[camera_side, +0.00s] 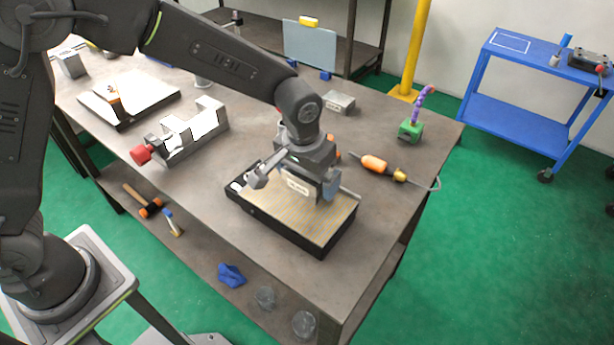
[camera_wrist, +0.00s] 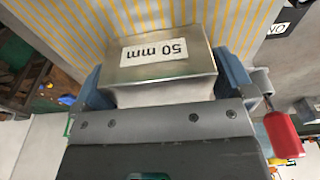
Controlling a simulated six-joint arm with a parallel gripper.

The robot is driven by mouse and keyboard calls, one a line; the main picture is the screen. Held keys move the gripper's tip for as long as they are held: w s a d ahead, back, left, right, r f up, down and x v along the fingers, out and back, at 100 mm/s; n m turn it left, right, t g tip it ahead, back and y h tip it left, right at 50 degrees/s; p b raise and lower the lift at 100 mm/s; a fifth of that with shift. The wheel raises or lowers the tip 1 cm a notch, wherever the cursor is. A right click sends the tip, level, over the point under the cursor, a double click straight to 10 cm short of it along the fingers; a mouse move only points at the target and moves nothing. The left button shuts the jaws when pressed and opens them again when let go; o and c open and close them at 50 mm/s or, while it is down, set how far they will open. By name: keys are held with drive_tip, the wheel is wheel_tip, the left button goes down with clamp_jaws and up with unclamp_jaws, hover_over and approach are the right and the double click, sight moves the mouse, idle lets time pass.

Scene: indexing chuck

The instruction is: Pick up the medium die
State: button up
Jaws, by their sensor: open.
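A steel block with a white "50 mm" label (camera_wrist: 158,72) sits between my two fingers in the wrist view; I take it as the die, though its size against other dies cannot be judged. In the side view, the labelled block (camera_side: 299,188) is under my wrist, over the striped top of a black tray (camera_side: 250,211). My gripper (camera_side: 295,184) is open, one finger on each side of the block. In the wrist view, my gripper (camera_wrist: 163,78) straddles the block, with its fingers close to the sides; contact is unclear. The block's underside is hidden.
A grey vise-like fixture (camera_side: 190,130) with a red knob (camera_side: 141,154) stands to the left. An orange-handled tool (camera_side: 374,163) lies right of the tray. A grey box (camera_side: 340,102) and a green-based stand (camera_side: 410,130) are behind. The table's front edge is close to the tray.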

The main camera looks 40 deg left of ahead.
drive_tip(key=c, duration=1.3)
drive_tip(key=shift+w+r, duration=0.1)
drive_tip(key=shift+c, duration=0.3)
